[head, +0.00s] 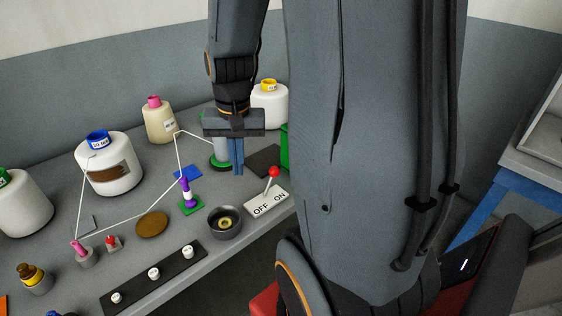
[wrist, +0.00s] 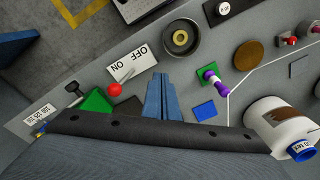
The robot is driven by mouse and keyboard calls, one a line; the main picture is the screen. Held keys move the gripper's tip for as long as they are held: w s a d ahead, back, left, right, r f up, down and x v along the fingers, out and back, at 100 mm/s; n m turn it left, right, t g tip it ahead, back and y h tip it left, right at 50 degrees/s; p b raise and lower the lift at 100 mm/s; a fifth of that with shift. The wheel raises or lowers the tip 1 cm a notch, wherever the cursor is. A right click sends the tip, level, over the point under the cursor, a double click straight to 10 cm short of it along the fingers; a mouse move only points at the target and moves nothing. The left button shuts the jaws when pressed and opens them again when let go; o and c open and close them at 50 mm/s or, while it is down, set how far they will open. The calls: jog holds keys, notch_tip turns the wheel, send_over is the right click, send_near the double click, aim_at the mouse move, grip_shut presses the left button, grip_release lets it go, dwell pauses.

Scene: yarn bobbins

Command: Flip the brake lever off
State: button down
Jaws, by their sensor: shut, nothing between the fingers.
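The brake lever (head: 271,178) is a thin stick with a red ball on top, rising from a white plate (head: 266,204) lettered OFF and ON. The stick leans toward the ON side in the head view. In the wrist view the red ball (wrist: 115,89) lies left of my gripper and the plate (wrist: 130,62) is beyond it. My gripper (head: 237,172) points down over the bench, left of the lever and apart from it. Its blue fingers (wrist: 171,84) are shut together and empty.
A dark round cup (head: 225,222) stands left of the plate. A purple and white peg (head: 187,194) on a green base and a stretched white thread are farther left. Large bobbins, such as the blue-topped one (head: 108,165), stand behind. A dark flat square (head: 264,161) lies behind the lever.

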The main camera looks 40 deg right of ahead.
jog(key=d+r+m, duration=0.2)
jog(key=d+m, duration=0.7)
jog(key=d, duration=0.6)
jog(key=shift+d+r+y+p, duration=0.2)
jog(key=shift+r+y+p, duration=0.05)
jog(key=shift+y+p, duration=0.1)
jog(key=shift+w+f, duration=0.1)
jog(key=p, duration=0.2)
send_near(270, 182)
jog(key=w+d+f, duration=0.1)
jog(key=d+f, duration=0.3)
jog(key=f, duration=0.1)
jog(key=shift+w+d, duration=0.25)
jog(key=shift+w+a, duration=0.1)
